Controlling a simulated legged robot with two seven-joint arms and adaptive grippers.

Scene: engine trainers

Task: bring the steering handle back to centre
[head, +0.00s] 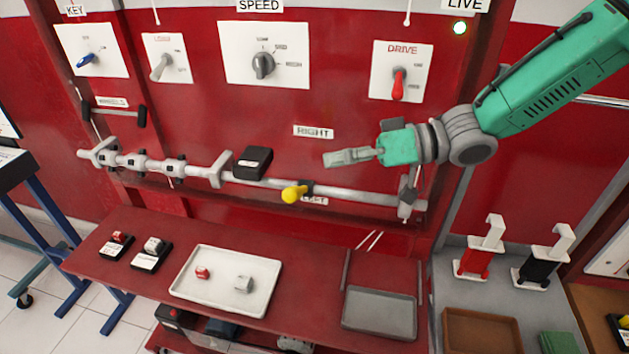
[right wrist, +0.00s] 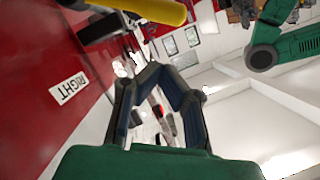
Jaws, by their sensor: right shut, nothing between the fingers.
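The steering handle, a yellow knob (head: 293,194) on a dark mount, sits at the grey horizontal bar of the red panel. It is low, beside the partly covered LEFT label (head: 315,201) and below the RIGHT label (head: 313,132). My right gripper (head: 330,159) is shut and empty, up and to the right of the knob, apart from it, fingers pointing left. In the right wrist view the shut fingers (right wrist: 158,70) show in the middle. The yellow handle (right wrist: 155,9) crosses the top edge there, and the RIGHT label (right wrist: 68,88) is at left. My left gripper is not visible.
A black box (head: 252,163) is on the bar left of the knob. The DRIVE plate with its red lever (head: 398,84) is above my right gripper. Below, a red shelf holds a white tray (head: 211,300) and a grey tray (head: 380,314).

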